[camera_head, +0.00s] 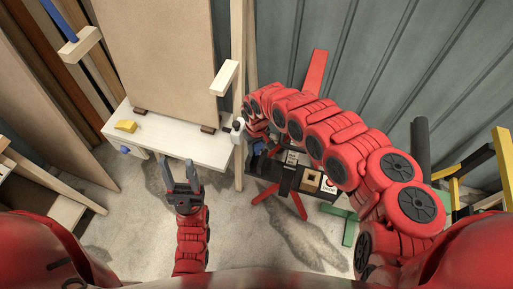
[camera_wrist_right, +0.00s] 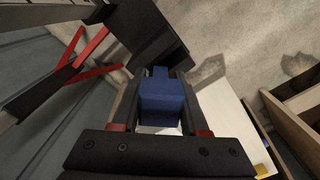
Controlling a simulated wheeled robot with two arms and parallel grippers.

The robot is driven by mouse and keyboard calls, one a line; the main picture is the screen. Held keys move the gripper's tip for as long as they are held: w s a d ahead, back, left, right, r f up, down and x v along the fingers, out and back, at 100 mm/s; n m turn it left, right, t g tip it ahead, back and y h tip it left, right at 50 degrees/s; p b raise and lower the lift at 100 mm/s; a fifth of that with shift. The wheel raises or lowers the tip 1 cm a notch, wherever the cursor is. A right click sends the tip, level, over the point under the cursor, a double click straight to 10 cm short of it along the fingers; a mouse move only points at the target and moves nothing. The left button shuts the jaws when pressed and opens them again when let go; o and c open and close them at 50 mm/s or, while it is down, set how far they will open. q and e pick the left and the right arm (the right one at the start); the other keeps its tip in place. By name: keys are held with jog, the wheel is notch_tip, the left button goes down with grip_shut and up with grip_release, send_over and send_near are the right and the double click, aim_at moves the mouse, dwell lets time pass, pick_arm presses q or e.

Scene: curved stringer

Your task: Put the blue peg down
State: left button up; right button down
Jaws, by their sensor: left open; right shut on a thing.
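The blue peg (camera_wrist_right: 161,98) is between the fingers of my right gripper (camera_wrist_right: 160,76) in the right wrist view. The gripper is shut on it and hides its sides. The black stand (camera_wrist_right: 150,38) shows just beyond the peg; I cannot tell whether they touch. In the head view my right arm reaches to the white table's right end, and its gripper and the peg are mostly hidden there. My left gripper (camera_head: 180,168) is open and empty, in front of the white table (camera_head: 185,146).
A yellow piece (camera_head: 125,126) lies on the white table's left part, before a large upright board (camera_head: 160,55). A dark tray (camera_head: 325,192) with small blocks stands on red legs right of the table. Bare floor (camera_head: 130,215) lies in front of the table.

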jog(key=shift+f, duration=0.1)
jog(key=shift+f+b, duration=0.5)
jog(key=shift+c, duration=2.1)
grip_release()
jog(key=shift+r, duration=0.1)
jog(key=shift+r+p, duration=0.35)
jog(key=shift+p, duration=0.05)
notch_tip(320, 180, up, 12)
jog(key=shift+f+p, duration=0.2)
jog(key=shift+p, duration=0.2)
jog(key=shift+r, duration=0.35)
